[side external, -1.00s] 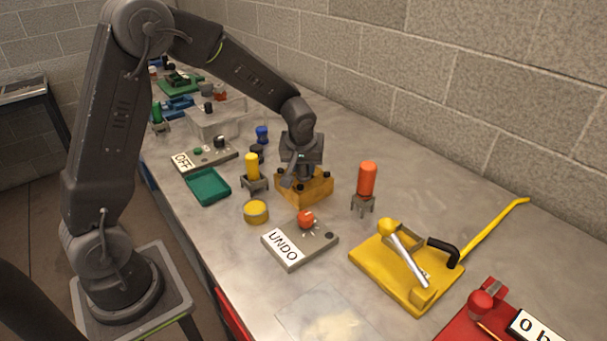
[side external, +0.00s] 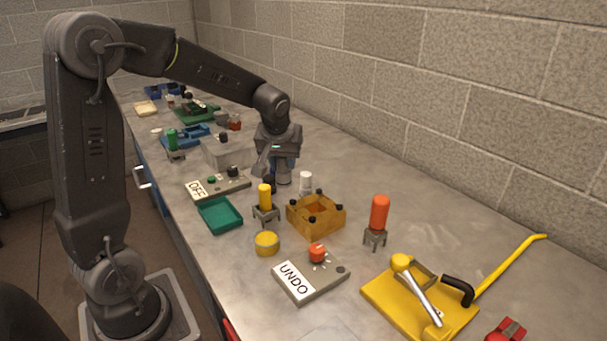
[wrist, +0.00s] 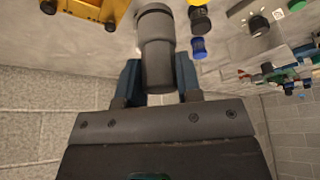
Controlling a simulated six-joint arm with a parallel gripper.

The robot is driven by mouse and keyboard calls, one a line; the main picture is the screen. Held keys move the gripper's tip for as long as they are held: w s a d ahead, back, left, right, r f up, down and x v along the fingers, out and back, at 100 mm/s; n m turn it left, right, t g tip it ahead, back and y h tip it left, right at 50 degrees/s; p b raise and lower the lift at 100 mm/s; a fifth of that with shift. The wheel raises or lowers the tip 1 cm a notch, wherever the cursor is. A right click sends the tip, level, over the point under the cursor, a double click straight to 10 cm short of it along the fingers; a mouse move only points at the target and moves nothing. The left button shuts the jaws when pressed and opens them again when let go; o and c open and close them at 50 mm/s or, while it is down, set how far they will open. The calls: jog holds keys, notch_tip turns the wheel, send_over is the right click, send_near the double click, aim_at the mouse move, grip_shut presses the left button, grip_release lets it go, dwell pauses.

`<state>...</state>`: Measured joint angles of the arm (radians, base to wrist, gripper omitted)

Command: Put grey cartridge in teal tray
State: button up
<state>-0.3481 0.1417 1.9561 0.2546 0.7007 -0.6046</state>
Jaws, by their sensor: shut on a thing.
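The grey cartridge (wrist: 157,45) is a stepped grey cylinder between my gripper's (wrist: 158,78) two blue-grey fingers in the wrist view. My gripper (side external: 281,168) is shut on it; the cartridge's lower end (side external: 284,178) shows below the fingers in the side view. They are over the bench behind the orange-yellow holder. The teal tray (side external: 220,216) is a shallow, empty square tray at the bench's front edge, left of and nearer the camera than my gripper.
The open orange-yellow holder (side external: 316,217), a yellow cylinder on a stand (side external: 265,197) and the OFF panel (side external: 216,184) stand near my gripper. A white cylinder (side external: 306,182) is just behind the holder. A round yellow tin (side external: 267,243) and UNDO panel (side external: 310,272) are in front.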

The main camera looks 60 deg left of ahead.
jog(key=s+a+r, duration=0.3)
jog(key=r, duration=0.4)
jog(key=s+a+n+g, duration=0.65)
jog(key=s+n, duration=0.45)
jog(key=n, duration=0.7)
jog(key=shift+s+f, duration=0.2)
jog(key=shift+f, duration=7.75)
jog(key=shift+f, duration=0.6)
jog(key=o, duration=1)
